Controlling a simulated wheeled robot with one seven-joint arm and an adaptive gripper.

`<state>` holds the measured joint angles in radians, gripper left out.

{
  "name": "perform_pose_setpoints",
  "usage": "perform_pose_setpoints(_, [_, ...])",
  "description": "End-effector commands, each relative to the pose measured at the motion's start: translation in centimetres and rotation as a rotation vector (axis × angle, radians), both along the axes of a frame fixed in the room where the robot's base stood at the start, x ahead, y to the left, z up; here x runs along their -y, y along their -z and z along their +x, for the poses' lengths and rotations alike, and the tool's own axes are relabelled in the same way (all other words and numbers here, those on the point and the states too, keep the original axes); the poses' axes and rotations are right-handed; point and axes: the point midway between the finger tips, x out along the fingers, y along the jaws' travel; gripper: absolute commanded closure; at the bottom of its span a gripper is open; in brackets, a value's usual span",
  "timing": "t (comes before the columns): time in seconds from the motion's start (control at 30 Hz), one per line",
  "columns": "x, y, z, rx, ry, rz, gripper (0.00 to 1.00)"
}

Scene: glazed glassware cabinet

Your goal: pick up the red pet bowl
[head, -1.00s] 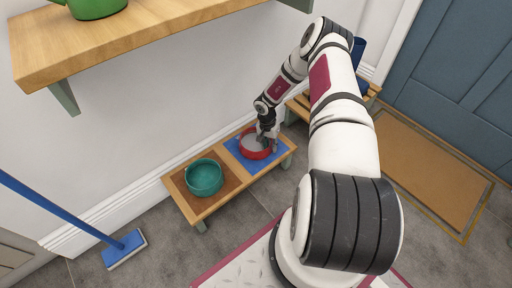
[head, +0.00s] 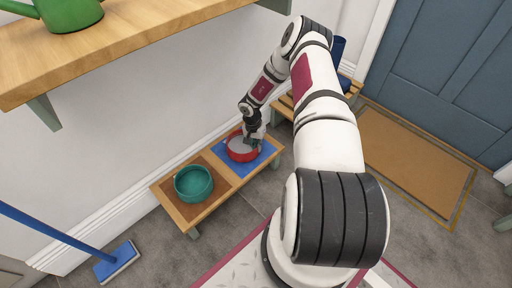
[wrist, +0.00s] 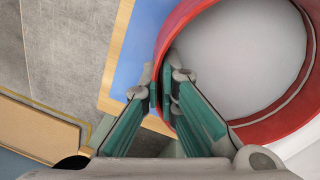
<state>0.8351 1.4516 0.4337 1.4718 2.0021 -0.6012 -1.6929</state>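The red pet bowl (head: 240,152), with a pale grey inside, is at the blue mat on the right half of a low wooden stand. My gripper (head: 253,140) reaches down to the bowl's right side. In the wrist view, the red bowl (wrist: 178,28) fills the upper right. My gripper's green fingers (wrist: 161,92) are close together, one outside and one inside the bowl's wall, shut on it. Part of the wall is hidden between the fingers. I cannot tell whether the bowl's base touches the mat.
A teal bowl (head: 193,183) stands on the brown mat at the stand's left. The wooden stand (head: 203,211) is against the wall. A shelf (head: 150,35) with a green watering can (head: 70,12) juts out above. A blue broom (head: 117,262) is at lower left. A slatted bench (head: 285,107) stands behind my arm.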

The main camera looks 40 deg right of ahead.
Motion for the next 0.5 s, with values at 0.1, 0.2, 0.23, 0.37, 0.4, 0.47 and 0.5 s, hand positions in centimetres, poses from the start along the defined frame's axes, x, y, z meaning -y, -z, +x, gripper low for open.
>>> perform_pose_setpoints(0.1, [0.0,-0.9,0.0,0.001,0.001,0.0,1.0])
perform_pose_setpoints(0.2, [0.1,-1.7,0.0,0.001,0.001,-0.001,1.0])
perform_pose_setpoints(0.23, [0.1,-2.0,0.0,0.001,0.001,-0.001,1.0])
perform_pose_setpoints(0.37, [0.1,-3.3,0.0,0.001,0.0,0.0,1.0])
perform_pose_setpoints(0.4, [0.0,-3.2,-0.5,-0.001,-0.001,0.0,1.0])
perform_pose_setpoints(0.47, [-0.1,-3.2,-1.2,-0.002,-0.001,-0.002,1.0])
perform_pose_setpoints(0.5, [-0.1,-3.3,-1.6,-0.002,-0.002,-0.002,1.0])
